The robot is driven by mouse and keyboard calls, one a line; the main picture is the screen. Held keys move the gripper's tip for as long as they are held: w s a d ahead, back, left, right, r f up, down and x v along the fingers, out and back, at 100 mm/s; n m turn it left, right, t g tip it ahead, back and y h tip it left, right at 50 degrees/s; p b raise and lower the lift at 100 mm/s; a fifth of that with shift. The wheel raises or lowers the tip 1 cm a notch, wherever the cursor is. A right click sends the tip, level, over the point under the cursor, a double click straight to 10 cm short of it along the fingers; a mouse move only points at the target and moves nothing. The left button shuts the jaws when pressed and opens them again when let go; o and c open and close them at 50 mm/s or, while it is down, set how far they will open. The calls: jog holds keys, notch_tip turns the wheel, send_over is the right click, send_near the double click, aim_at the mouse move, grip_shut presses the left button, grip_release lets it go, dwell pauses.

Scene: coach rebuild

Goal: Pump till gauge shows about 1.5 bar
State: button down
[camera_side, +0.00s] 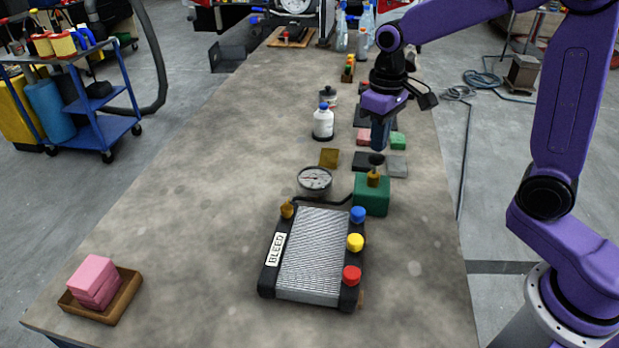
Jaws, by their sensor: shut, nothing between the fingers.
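The round pressure gauge (314,179) has a white face and stands at the back edge of the radiator; its reading is too small to tell. The radiator (312,255) is finned, with black end tanks and a BLEED label. A green pump box (371,194) with a brass stem and dark knob (376,160) stands at the radiator's back right, and a black hose runs from it toward the gauge. My gripper (377,147) is shut and empty, pointing down just above the knob. I cannot tell whether it touches the knob.
Blue (358,214), yellow (355,242) and red (352,275) caps line the radiator's right side. A wooden tray (128,297) of pink blocks sits front left. A white bottle (323,123) and small coloured blocks (398,141) stand behind. The table's left middle is clear.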

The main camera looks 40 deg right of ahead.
aim_at(377, 156)
jog(key=shift+f, duration=0.2)
jog(key=shift+f, duration=1.9)
jog(key=shift+r, duration=2.1)
notch_tip(377, 156, up, 7)
